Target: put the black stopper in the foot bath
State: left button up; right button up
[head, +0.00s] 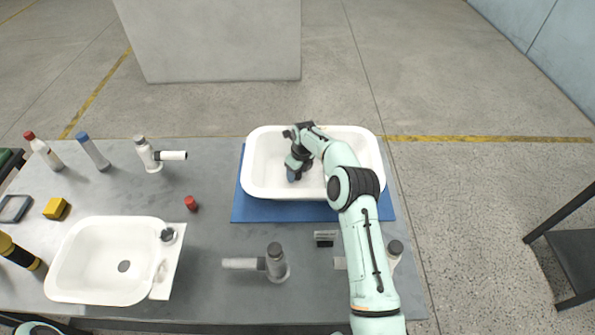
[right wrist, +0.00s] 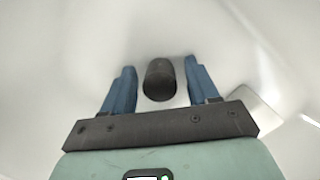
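The foot bath (head: 258,172) is the white oval tub on the blue mat at the back right of the table. My right arm reaches over its near rim, and my right gripper (head: 293,174) is low inside the tub. In the right wrist view its two blue fingers (right wrist: 160,76) are apart. The black stopper (right wrist: 160,80) shows as a dark rounded cylinder between the fingers, with a gap on each side, against the white tub surface. I cannot tell whether it touches the tub bottom. In the head view my gripper hides it. My left gripper is out of view.
A white basin (head: 90,285) sits at the front left. Grey taps stand at the front (head: 276,262) and back left (head: 148,155). A red cap (head: 191,203), yellow block (head: 56,208) and several bottles are on the left. The table middle is mostly clear.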

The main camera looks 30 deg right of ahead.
jog(key=shift+r, duration=0.1)
notch_tip(320, 180, up, 12)
jog(key=s, duration=0.1)
jog(key=shift+s+d, duration=0.2)
jog(key=shift+s, duration=0.2)
dwell(0.5)
